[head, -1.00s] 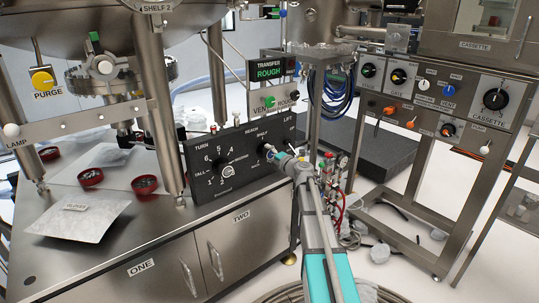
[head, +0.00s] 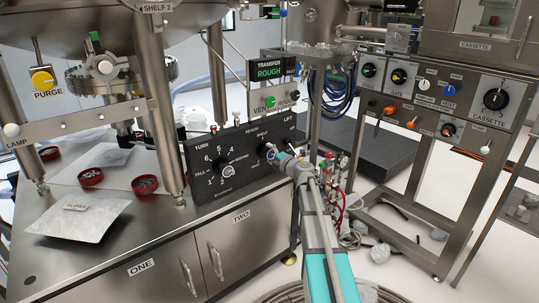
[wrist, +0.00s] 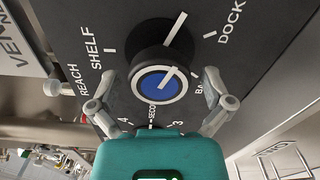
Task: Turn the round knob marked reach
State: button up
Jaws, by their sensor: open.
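The round knob (wrist: 158,78) is black with a blue centre cap and a white pointer line. It sits on a dark panel with REACH, SHELF and DOCK printed around it in the wrist view. The pointer slants to the upper right, between SHELF and DOCK. In the head view the knob (head: 265,149) is partly hidden behind my gripper (head: 277,155). In the wrist view my gripper (wrist: 159,88) is open, with one finger on each side of the knob's near part. I cannot tell whether the fingers touch it.
A second black knob (head: 223,168) with numbers around it is to the left on the same panel (head: 205,190). Metal legs and blue cables (head: 341,95) are close on the right.

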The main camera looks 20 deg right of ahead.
jog(key=v, duration=1.1)
jog(key=shift+s, duration=0.35)
jog(key=shift+d+r+n, duration=0.1)
jog(key=shift+n, duration=0.2)
jog(key=r+m+g+p, duration=0.1)
jog(key=m+p, duration=0.3)
jog(key=m, duration=0.2)
jog(key=r+m+g+h+p, duration=0.1)
jog(key=r+m+g+p, duration=0.1)
jog(key=m+p, duration=0.2)
jog(key=r+m+g+p, duration=0.1)
jog(key=m+p, duration=0.3)
jog(key=m, duration=0.6)
jog(key=shift+s+d+r, duration=0.15)
jog(key=shift+s+r, duration=0.2)
jog(key=shift+r, duration=0.1)
dwell(0.7)
